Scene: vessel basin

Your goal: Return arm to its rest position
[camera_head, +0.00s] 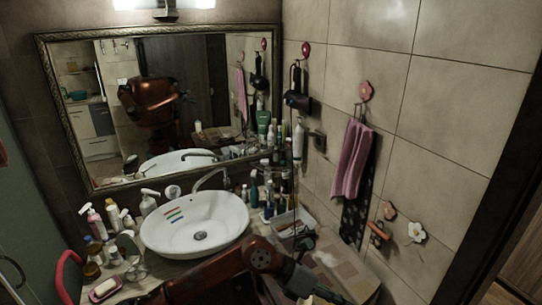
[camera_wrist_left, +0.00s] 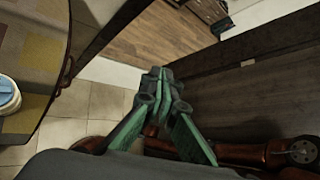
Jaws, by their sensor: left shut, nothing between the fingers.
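My left arm (camera_head: 262,256), red-brown with dark joints, reaches in along the bottom of the head view, in front of the basin, and bends toward the lower right. Its wrist end runs to the bottom edge, and the fingertips cannot be made out there. In the left wrist view my left gripper (camera_wrist_left: 160,76) is shut with its greenish fingers together and nothing between them. It hangs over open floor, apart from any object. My right gripper is not seen.
A white basin (camera_head: 197,224) stands on the counter, with several bottles (camera_head: 113,216) to its left and more behind its right side. A pink towel (camera_head: 352,160) hangs on the tiled wall. A soap dish (camera_head: 105,289) is at lower left. The tiled floor (camera_wrist_left: 97,106) looks clear.

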